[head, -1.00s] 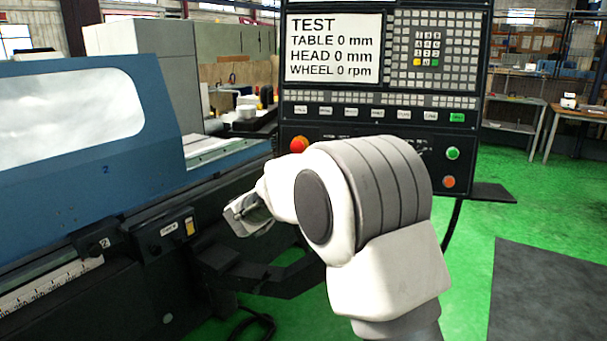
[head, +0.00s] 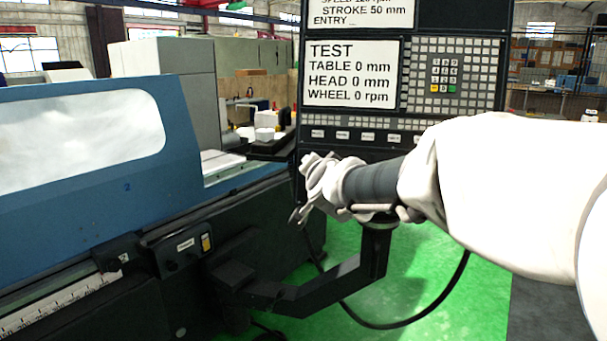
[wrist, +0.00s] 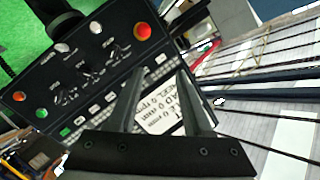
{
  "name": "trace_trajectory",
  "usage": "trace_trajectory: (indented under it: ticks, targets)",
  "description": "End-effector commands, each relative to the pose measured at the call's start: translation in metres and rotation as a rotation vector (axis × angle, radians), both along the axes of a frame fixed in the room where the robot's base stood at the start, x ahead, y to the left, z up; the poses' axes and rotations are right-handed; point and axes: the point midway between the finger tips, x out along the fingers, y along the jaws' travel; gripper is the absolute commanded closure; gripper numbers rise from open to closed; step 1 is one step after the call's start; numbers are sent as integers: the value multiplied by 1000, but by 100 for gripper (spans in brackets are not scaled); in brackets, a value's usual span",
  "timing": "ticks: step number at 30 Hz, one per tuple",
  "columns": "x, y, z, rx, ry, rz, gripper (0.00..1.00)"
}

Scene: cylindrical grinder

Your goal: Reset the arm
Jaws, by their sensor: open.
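My arm reaches in from the right in the head view and ends in my gripper (head: 303,190), in front of the lower part of the control panel (head: 455,75). In the wrist view my gripper (wrist: 155,95) has its two dark fingers spread, with nothing between them but the panel behind. The panel's screen (head: 349,74) reads TEST, TABLE 0 mm, HEAD 0 mm, WHEEL 0 rpm. My arm hides the panel's lower buttons in the head view. The wrist view shows the red knob (wrist: 142,31) and a green button (wrist: 65,132).
The blue grinder cover (head: 95,200) with its window stands at the left. A dark support arm (head: 315,290) runs below my gripper to the panel. A black cable (head: 420,315) hangs beneath. Green floor (head: 470,290) is open at the lower right.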

Motion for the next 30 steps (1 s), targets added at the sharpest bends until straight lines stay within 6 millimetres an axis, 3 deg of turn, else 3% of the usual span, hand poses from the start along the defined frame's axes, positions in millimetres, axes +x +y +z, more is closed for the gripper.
trace_trajectory:
  ticks: [2,7,18,21,24,30]
  targets:
    - [-31,-6,8,-66,54,71,50]
    - [-103,-20,-4,-225,211,208,50]
    - [-276,-85,-67,-545,632,361,50]
    - [-309,-100,-81,-592,721,370,50]
    - [-328,-109,-89,-619,776,375,50]
    - [-338,-113,-93,-632,806,377,50]
